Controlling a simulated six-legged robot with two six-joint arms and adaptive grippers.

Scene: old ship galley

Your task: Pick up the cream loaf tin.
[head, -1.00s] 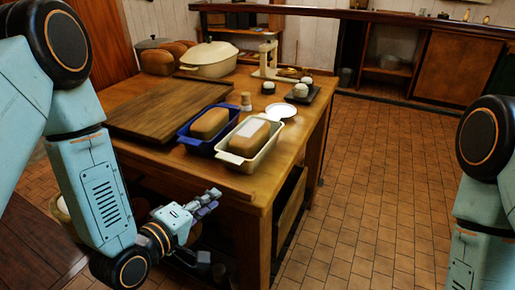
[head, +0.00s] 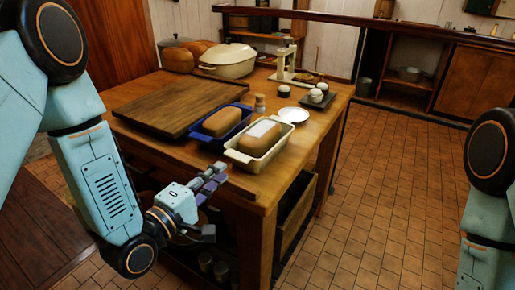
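The cream loaf tin (head: 239,157) stands on the near right part of the wooden table, with a brown loaf (head: 261,138) in it that bears a pale label. A blue loaf tin (head: 197,133) with another loaf (head: 221,122) stands just left of it. My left gripper (head: 214,199) is in front of the table's near edge, below and left of the cream tin and apart from it. Its fingers look spread with nothing between them. My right arm shows at the right edge, but its gripper is out of view.
A dark wooden board (head: 180,106) covers the left of the table (head: 262,188). The tiled floor (head: 390,190) on the right is clear.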

